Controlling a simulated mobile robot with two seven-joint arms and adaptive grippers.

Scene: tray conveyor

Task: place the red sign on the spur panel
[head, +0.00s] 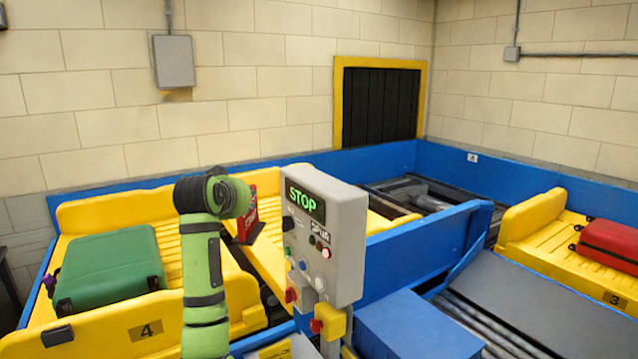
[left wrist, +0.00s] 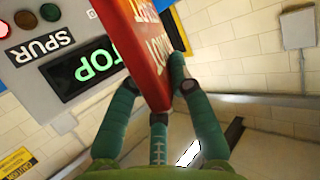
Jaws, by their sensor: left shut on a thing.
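The grey spur panel (head: 343,240) stands at the middle of the head view, its display reading a green STOP above buttons and a SPUR label. In the left wrist view the panel (left wrist: 25,80) appears upside down at the left. My left gripper (left wrist: 155,95) is shut on the red sign (left wrist: 140,45), which carries white lettering. In the head view the sign (head: 247,218) hangs just left of the panel, mostly edge-on and partly behind my green arm. I cannot tell whether sign and panel touch. My right gripper is not in view.
A green suitcase (head: 110,268) lies on yellow tray 4 (head: 125,325) at the left. A red suitcase (head: 612,245) lies on yellow tray 3 (head: 545,240) at the right. Blue conveyor walls (head: 415,245) run behind the panel. A blue box (head: 418,325) stands at its lower right.

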